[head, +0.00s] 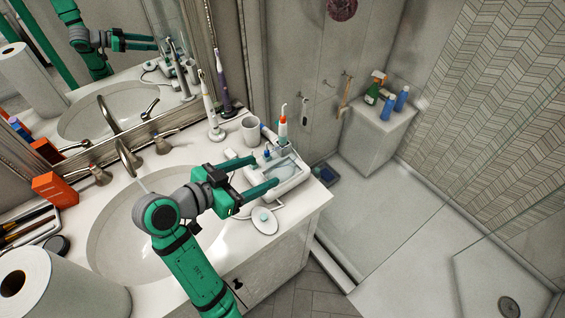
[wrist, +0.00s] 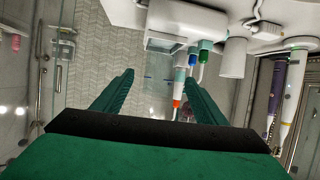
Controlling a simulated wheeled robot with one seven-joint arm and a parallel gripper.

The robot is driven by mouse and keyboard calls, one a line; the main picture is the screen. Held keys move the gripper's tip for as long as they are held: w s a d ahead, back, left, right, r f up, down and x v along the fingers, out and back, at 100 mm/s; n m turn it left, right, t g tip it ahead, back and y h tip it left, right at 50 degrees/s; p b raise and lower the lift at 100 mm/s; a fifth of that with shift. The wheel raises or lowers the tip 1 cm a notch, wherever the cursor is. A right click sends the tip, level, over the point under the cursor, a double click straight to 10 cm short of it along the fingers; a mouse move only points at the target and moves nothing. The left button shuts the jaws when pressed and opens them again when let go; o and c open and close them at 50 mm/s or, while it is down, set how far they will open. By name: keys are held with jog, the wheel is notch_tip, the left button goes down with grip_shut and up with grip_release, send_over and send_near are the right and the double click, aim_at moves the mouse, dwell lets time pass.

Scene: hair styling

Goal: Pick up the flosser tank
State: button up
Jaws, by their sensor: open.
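The flosser tank (head: 287,169) is a clear, pale box on the white flosser unit at the right front corner of the counter. In the wrist view, which looks inverted, the see-through tank (wrist: 158,66) shows faintly between and beyond my fingers, below the white unit body (wrist: 183,22). My gripper (head: 267,170) is open, its two green fingers pointing at the tank from the left. In the wrist view my gripper (wrist: 160,74) has nothing visibly clamped between its fingers. Whether the fingertips touch the tank, I cannot tell.
An orange-and-white flosser handle (head: 283,128) stands upright behind the tank. A cup (head: 250,131) and an electric toothbrush (head: 209,105) stand near the mirror. A white round item with a teal button (head: 265,220) lies in front. The sink basin (head: 125,235) is left.

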aim_at(282, 162)
jog(key=x, duration=0.9)
jog(key=shift+w+d, duration=0.2)
jog(key=shift+d, duration=0.15)
jog(key=c, duration=1.2)
